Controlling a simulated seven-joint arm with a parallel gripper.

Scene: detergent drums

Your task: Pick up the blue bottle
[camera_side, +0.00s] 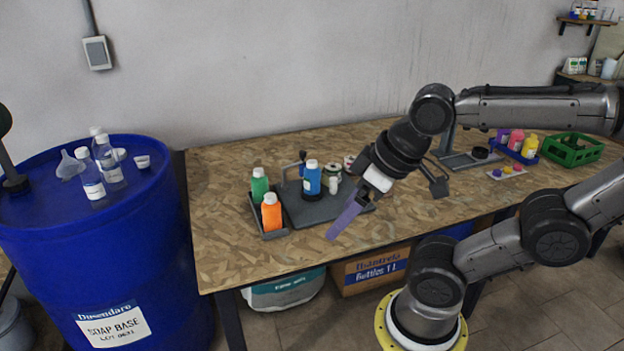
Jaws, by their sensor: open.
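The blue bottle (312,183) has a white cap and a pale label. It stands upright on a dark round seat of a grey fixture (335,212) on the wooden workbench. My gripper (342,222) is to the right of the bottle and apart from it, angled down to the left. Its purple finger part hangs over the bench near the fixture's front right. The gripper is open with nothing visible in it; its fingers overlap in this view, so the gap between them is hard to see.
A green bottle (259,186) and an orange bottle (271,212) stand in a small tray close left of the blue bottle. A blue rack of colored bottles (524,157) and a green crate (571,150) are at right. The bench front is clear.

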